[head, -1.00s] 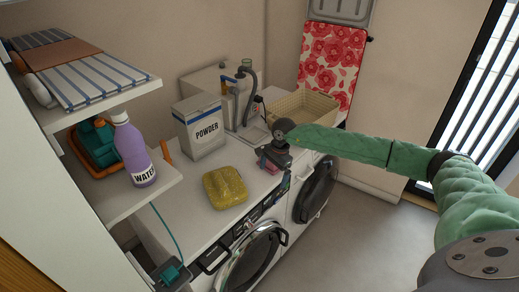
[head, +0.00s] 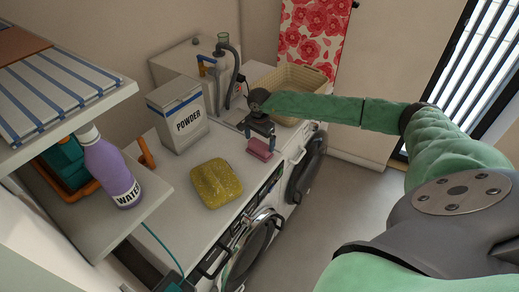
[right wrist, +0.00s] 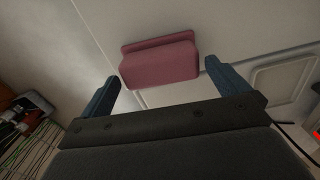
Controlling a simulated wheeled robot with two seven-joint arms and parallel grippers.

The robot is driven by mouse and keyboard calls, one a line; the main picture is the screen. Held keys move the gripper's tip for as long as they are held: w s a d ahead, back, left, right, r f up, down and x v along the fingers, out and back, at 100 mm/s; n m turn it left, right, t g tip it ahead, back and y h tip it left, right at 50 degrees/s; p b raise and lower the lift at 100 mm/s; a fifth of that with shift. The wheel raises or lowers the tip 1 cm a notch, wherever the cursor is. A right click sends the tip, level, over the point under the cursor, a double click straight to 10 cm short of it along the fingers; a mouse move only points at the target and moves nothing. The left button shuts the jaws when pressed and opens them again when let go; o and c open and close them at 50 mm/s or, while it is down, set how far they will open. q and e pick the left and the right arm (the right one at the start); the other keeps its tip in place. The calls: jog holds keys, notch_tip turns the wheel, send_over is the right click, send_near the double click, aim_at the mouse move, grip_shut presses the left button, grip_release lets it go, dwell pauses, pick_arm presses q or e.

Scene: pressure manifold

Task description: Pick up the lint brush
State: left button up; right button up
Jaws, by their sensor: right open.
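The lint brush (head: 258,149) appears as a small pink block near the front edge of the white machine top. In the right wrist view the lint brush (right wrist: 160,62) shows as a dull pink body with a wider back ledge. My right gripper (head: 260,143) is open, with its blue fingers on either side of the brush in the head view. In the wrist view the right gripper (right wrist: 163,75) has the brush ahead of and between its fingertips, with no clear grip. Whether a finger touches it I cannot tell. My left gripper is not in view.
A yellow sponge (head: 216,183), a powder box (head: 178,118) and a beige basket (head: 295,92) stand around the brush. A shelf at left holds a purple water bottle (head: 112,172). Open floor (head: 335,215) lies in front of the machines.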

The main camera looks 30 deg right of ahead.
aim_at(260, 143)
jog(key=shift+s+f, duration=0.15)
jog(key=shift+f, duration=0.4)
jog(key=shift+s+f, duration=0.15)
jog(key=shift+f, duration=0.4)
jog(key=shift+w+f, duration=0.2)
jog(key=shift+f, duration=0.2)
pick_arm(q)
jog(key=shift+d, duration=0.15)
pick_arm(e)
jog(key=shift+s, duration=0.1)
jog(key=c, duration=0.7)
jog(key=shift+r, duration=0.15)
jog(key=shift+d+r, duration=0.1)
jog(key=shift+r, duration=0.3)
notch_tip(260, 143, up, 8)
jog(key=shift+p, duration=0.5)
jog(key=shift+r, duration=0.5)
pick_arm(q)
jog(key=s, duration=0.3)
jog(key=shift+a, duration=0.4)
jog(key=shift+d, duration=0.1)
